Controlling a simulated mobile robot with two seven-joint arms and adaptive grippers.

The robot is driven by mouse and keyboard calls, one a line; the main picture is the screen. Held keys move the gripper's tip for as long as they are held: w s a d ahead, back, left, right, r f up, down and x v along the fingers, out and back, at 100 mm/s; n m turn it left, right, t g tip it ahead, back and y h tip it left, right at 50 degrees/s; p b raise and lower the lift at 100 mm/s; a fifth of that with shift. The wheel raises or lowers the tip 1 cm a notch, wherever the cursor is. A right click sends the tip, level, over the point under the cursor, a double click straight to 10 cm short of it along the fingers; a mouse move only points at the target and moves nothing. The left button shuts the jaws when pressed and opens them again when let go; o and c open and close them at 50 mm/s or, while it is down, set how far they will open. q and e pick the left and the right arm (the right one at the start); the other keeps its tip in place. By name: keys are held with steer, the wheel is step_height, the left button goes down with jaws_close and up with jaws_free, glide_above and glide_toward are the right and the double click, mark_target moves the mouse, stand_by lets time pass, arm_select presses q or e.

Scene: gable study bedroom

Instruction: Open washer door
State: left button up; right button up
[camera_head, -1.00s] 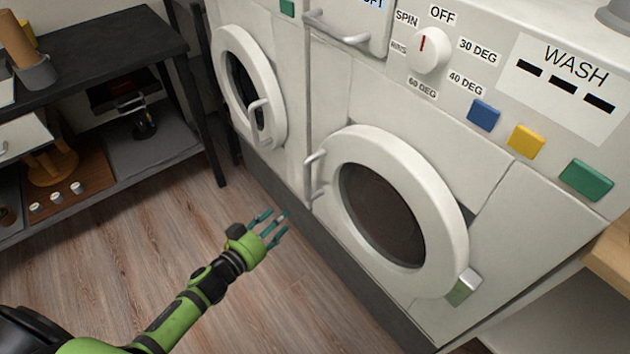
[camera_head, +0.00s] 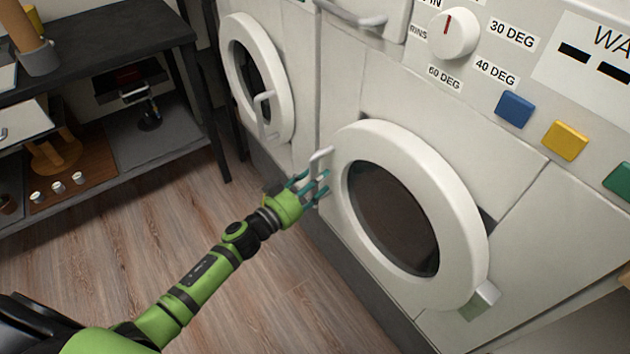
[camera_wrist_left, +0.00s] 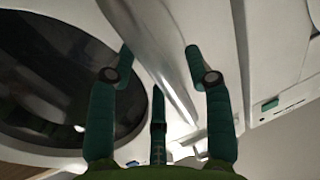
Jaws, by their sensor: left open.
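The washer door (camera_head: 465,215) is a white ring around dark glass on the front of the machine, and it looks closed. Its pale bar handle (camera_head: 320,157) is on the door's left edge, partly hidden by my fingers. My left gripper (camera_head: 312,186) is open at the handle, with its teal fingers reaching toward the door. In the left wrist view the handle (camera_wrist_left: 163,60) runs between the spread fingers, and the dark door glass (camera_wrist_left: 45,75) is at the left. I cannot tell whether any finger touches the handle. My right gripper is out of view.
A second machine with a round white door (camera_head: 283,105) stands to the left. A dark shelf unit (camera_head: 120,35) is at the upper left. The dial (camera_head: 452,33) and coloured buttons are above the washer door. The wooden floor (camera_head: 250,290) is clear.

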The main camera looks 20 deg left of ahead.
arm_select(q)
jaws_close()
steer(key=shift+s, duration=0.15)
